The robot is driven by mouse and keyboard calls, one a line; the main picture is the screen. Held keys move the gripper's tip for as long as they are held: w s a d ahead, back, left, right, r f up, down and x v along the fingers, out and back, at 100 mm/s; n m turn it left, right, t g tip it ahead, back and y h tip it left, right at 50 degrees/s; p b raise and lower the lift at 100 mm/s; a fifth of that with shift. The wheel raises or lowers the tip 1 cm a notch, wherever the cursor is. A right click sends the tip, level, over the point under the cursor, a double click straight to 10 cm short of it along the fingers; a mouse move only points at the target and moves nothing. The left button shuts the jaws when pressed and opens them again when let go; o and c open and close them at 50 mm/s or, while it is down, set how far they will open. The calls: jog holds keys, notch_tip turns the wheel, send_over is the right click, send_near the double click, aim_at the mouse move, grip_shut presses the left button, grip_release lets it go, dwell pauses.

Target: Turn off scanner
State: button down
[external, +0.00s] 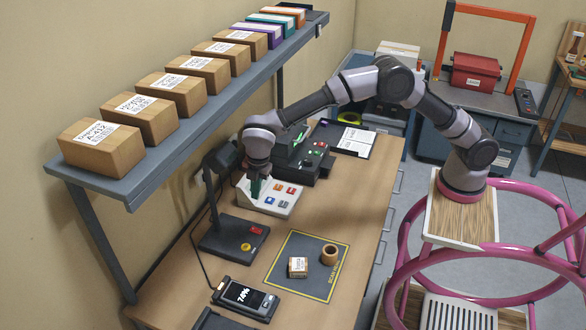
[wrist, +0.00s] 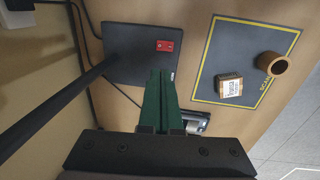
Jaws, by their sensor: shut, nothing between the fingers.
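The likely scanner is a dark stand with a flat black base (external: 228,243) and an upright arm whose head (external: 222,158) is beside my wrist. The base carries a red switch (external: 257,231) and a yellow button (external: 245,247). In the wrist view the base (wrist: 125,40) shows the red switch (wrist: 165,46) just beyond the fingertips; the yellow button does not show there. My gripper (external: 256,192) is shut and empty, its green fingers pointing down by the white button box. In the wrist view my gripper (wrist: 160,78) overlaps the base's near edge.
The white box (external: 270,197) has several coloured buttons. A yellow-edged mat (external: 315,250) holds a small labelled box (external: 298,267) and a tape roll (external: 329,254). A device reading 74% (external: 245,298) lies in front. A shelf (external: 190,130) of cartons overhangs the left.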

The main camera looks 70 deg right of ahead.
aim_at(258, 230)
jog(key=f, duration=0.5)
jog(key=w+f, duration=0.1)
jog(key=f, duration=0.8)
jog(key=shift+w+f, duration=0.4)
jog(key=shift+w+f, duration=0.1)
jog(key=shift+f, duration=0.15)
jog(key=shift+s+f, duration=0.1)
jog(key=shift+s, duration=0.15)
jog(key=shift+s, duration=0.7)
